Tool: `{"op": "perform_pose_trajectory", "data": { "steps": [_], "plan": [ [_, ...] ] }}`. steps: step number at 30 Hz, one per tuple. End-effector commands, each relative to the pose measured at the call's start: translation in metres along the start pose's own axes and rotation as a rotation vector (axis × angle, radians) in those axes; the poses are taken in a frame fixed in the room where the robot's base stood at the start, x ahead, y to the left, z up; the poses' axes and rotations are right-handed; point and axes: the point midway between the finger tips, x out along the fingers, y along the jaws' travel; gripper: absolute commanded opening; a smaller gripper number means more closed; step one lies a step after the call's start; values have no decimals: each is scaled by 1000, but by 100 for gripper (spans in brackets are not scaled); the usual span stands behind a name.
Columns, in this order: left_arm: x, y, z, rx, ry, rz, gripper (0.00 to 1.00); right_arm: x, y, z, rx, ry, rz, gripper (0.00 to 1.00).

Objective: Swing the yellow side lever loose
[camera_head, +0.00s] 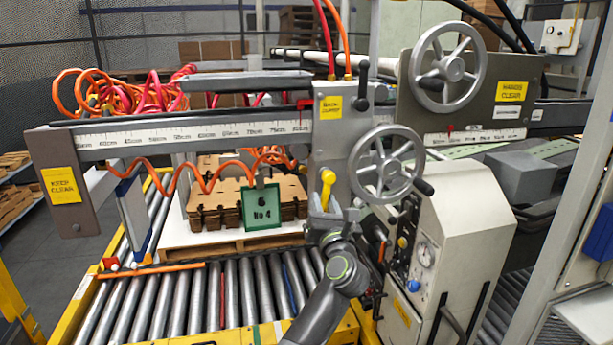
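The yellow side lever (327,188) stands roughly upright on the front of the grey clamp block (346,150), below the "back clamp" label, its rounded knob at the top. My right gripper is not in view.
A spoked handwheel (387,165) sits close right of the lever, and a larger one (447,67) is above it. A white control cabinet (458,255) stands to the right. Brown cardboard blanks (218,208) lie left behind the rollers (205,295). An orange coiled hose (180,172) hangs at left.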

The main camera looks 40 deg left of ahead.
Motion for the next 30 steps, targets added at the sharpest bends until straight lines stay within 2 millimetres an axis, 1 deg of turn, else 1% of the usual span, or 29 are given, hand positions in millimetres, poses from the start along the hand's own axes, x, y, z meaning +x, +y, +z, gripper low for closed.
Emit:
{"op": "perform_pose_trajectory", "data": {
  "steps": [1, 24, 30],
  "plan": [
    [1, 3, 4, 20, 0, -3, 25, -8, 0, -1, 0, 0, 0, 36],
    [2, 19, 6, 309, -1, -78, 25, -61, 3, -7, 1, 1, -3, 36],
    [2, 22, 7, 356, -1, -89, 25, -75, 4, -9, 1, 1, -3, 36]
  ]
}}
